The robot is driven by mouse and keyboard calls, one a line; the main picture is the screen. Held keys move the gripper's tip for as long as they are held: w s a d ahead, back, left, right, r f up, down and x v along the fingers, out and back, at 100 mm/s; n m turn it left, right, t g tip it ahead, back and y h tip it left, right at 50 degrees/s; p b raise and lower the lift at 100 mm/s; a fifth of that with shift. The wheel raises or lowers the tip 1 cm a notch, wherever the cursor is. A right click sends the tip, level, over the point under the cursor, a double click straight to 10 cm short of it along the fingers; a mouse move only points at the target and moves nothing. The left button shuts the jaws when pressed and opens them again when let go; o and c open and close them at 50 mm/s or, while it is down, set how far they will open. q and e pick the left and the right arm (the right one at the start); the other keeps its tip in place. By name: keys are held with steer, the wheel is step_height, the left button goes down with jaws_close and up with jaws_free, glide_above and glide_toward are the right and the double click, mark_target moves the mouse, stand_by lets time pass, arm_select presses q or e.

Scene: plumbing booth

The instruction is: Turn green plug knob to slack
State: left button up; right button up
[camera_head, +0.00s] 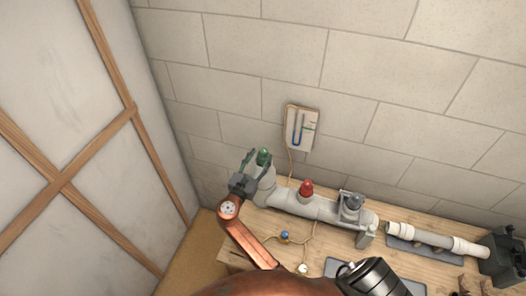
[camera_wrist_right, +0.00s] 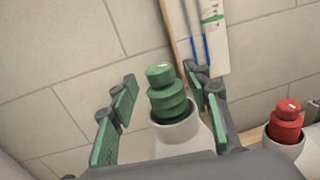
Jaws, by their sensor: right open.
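The green plug knob (camera_head: 263,156) sits on top of the left end of a grey pipe (camera_head: 318,208) on the bench. In the right wrist view the knob (camera_wrist_right: 165,92) is a stepped green cylinder in a pale socket (camera_wrist_right: 178,133). My right gripper (camera_head: 256,160) is open, with its green-padded fingers on either side of the knob. In the right wrist view there are gaps between the knob and the fingers (camera_wrist_right: 165,95); the left gap looks wider. My left gripper is not in view.
A red knob (camera_head: 306,188) stands on the same pipe to the right, also in the right wrist view (camera_wrist_right: 286,120). A gauge panel (camera_head: 301,128) with a blue tube hangs on the block wall. A grey fitting (camera_head: 351,203) and a white pipe (camera_head: 432,238) lie further right.

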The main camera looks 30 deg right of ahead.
mark_target(262, 154)
steer(key=shift+x, duration=1.95)
steer(key=shift+c, duration=0.4)
steer(key=shift+a, duration=0.1)
steer(key=c, duration=1.1)
steer(key=shift+p, duration=0.4)
